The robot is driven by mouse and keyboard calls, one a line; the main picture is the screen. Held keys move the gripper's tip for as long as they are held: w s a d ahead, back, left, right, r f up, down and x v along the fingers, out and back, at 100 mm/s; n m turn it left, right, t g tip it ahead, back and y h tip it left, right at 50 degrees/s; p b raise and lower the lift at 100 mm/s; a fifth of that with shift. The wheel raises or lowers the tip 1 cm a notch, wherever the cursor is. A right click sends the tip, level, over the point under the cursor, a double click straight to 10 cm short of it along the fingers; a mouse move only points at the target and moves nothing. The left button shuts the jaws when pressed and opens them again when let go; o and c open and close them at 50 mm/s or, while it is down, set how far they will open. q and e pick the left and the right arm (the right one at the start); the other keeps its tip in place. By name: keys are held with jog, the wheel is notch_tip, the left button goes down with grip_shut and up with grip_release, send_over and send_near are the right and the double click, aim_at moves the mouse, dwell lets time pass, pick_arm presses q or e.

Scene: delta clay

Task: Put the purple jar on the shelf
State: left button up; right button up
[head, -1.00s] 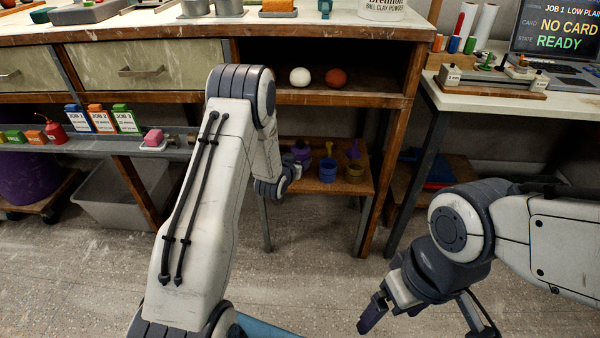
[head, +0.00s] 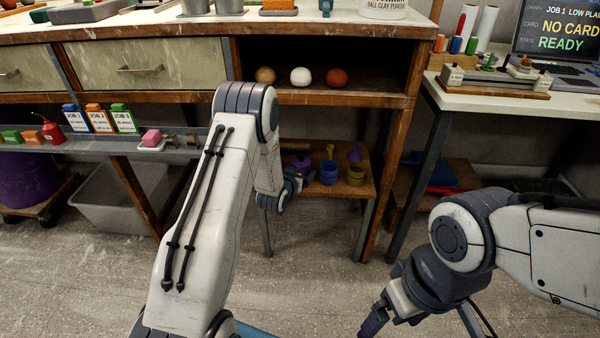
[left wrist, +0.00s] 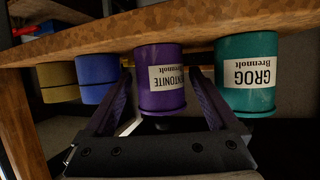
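In the left wrist view, which is upside down, the purple jar (left wrist: 162,80) appears between the two fingers of my left gripper (left wrist: 160,85). The fingers are apart, with gaps on both sides of the jar. In the head view the left gripper (head: 290,185) is mostly hidden at the board's front. My right gripper (head: 375,322) is low at the bottom edge, cut off, and its opening is unclear.
A teal GROG jar (left wrist: 246,75) stands close beside the purple jar. On its other side are a blue jar (left wrist: 98,78) and a yellow jar (left wrist: 57,82). An open bench compartment (head: 350,55) above holds three balls. A bench leg (head: 385,170) stands to the right.

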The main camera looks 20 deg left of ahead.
aim_at(301, 160)
pick_arm(q)
jog(key=shift+r, duration=0.25)
jog(key=p+v, duration=0.3)
jog(key=v, duration=0.9)
jog(key=shift+p, duration=0.4)
jog(key=shift+f, duration=0.15)
jog(key=b+x, duration=0.4)
jog(key=x, duration=0.8)
jog(key=shift+f, duration=0.1)
notch_tip(301, 160, up, 3)
jog(key=shift+f+p, duration=0.1)
jog(key=shift+p, duration=0.85)
jog(key=shift+r, duration=0.7)
